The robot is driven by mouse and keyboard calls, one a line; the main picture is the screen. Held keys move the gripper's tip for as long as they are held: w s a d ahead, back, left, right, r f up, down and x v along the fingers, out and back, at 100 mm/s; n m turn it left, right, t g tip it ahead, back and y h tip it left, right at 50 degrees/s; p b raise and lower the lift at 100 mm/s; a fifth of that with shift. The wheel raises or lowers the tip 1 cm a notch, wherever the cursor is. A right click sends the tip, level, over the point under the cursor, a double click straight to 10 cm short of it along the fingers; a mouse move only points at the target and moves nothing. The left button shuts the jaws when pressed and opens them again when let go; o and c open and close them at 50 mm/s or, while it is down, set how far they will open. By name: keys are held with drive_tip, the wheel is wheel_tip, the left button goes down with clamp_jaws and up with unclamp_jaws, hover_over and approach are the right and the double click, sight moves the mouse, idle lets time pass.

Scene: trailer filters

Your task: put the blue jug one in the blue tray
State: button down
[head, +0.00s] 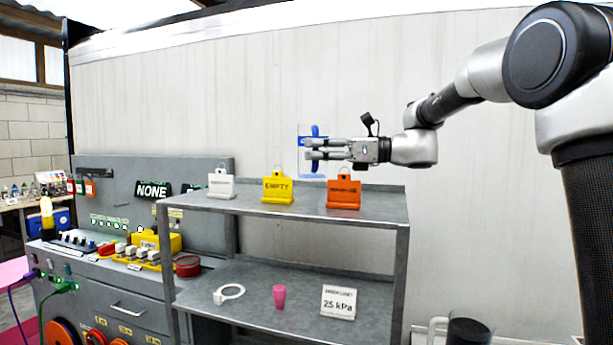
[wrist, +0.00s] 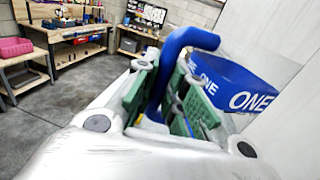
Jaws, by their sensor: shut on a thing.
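The blue jug (head: 316,131) is a clear body with a blue handle, held in the air above the grey shelf unit in the head view. My gripper (head: 318,150) is shut on it, with fingers pointing left. In the wrist view, the blue handle (wrist: 178,48) stands between the green finger pads of my gripper (wrist: 168,100). A blue band with white "ONE" lettering (wrist: 250,85) shows beside it and looks like the jug's label. I cannot make out the blue tray for certain in either view.
The shelf unit (head: 375,206) carries white, yellow (head: 278,188) and orange (head: 343,194) tags on top. A white ring, a pink cup (head: 279,296) and a "25 kPa" card (head: 338,302) are below. A control bench stands left; open floor (wrist: 50,115) shows in the wrist view.

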sight(317, 170)
drive_tip(key=shift+f, duration=2.35)
drive_tip(key=shift+f, duration=0.15)
drive_tip(key=c, duration=1.8)
unclamp_jaws()
drive_tip(key=shift+o, duration=0.2)
